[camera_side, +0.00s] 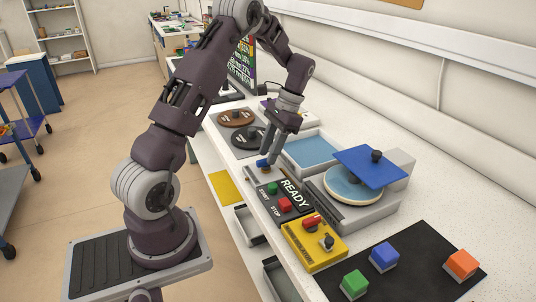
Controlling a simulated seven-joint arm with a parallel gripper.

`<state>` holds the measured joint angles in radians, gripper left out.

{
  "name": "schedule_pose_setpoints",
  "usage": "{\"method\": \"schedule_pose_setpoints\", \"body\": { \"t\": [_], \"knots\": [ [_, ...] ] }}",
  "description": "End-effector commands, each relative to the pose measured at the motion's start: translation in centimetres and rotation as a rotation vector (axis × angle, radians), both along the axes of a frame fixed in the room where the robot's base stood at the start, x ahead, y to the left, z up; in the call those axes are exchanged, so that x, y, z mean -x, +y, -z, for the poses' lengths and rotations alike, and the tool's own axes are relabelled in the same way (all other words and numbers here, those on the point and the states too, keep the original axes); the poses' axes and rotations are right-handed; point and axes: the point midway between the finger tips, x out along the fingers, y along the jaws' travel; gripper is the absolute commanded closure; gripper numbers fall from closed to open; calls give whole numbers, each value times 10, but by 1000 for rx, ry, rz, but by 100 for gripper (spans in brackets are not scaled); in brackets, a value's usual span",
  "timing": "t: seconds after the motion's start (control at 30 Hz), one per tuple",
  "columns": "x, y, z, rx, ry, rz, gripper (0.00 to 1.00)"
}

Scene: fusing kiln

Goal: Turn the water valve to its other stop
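A small blue handle (262,164), which looks like the water valve, sits on a light mount behind the panel with the green and red buttons. My gripper (269,154) points down right at this handle, its fingertips close above or around it. From this side I cannot tell whether the fingers touch the handle or how far apart they are. The fingers partly cover the handle and its mount, so its exact angle is unclear.
A READY panel (294,193) with green and red buttons stands just in front. A yellow box (313,257) carries a red lever and a dark knob. To the right are a round kiln-like unit with a raised blue plate (370,168) and a blue-lined tray (311,151). Colored blocks lie on a black mat (408,282).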

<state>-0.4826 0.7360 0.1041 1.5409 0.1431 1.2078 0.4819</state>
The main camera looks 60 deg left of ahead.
Motion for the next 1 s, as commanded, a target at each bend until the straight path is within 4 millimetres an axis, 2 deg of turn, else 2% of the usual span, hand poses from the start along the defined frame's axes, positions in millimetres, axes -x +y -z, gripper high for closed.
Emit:
{"method": "schedule_pose_setpoints", "body": {
  "t": [0.1, 0.27, 0.6, 0.67, 0.77, 0.83, 0.9, 0.97, 1.0],
  "knots": [
    [-11, 0, -24, -3, -6, 1, 65],
    [-21, 1, -48, -1, -4, -1, 65],
    [-22, 0, -54, 0, -3, 0, 65],
    [-22, -6, -62, -7, -21, 2, 65],
    [-18, -39, -99, -36, -119, 12, 65],
    [-5, -76, -134, -59, -232, 18, 65],
    [18, -115, -162, -75, -353, 24, 65],
    [42, -146, -179, -78, -456, 27, 65],
    [60, -165, -186, -76, -523, 29, 65]
  ]
}}
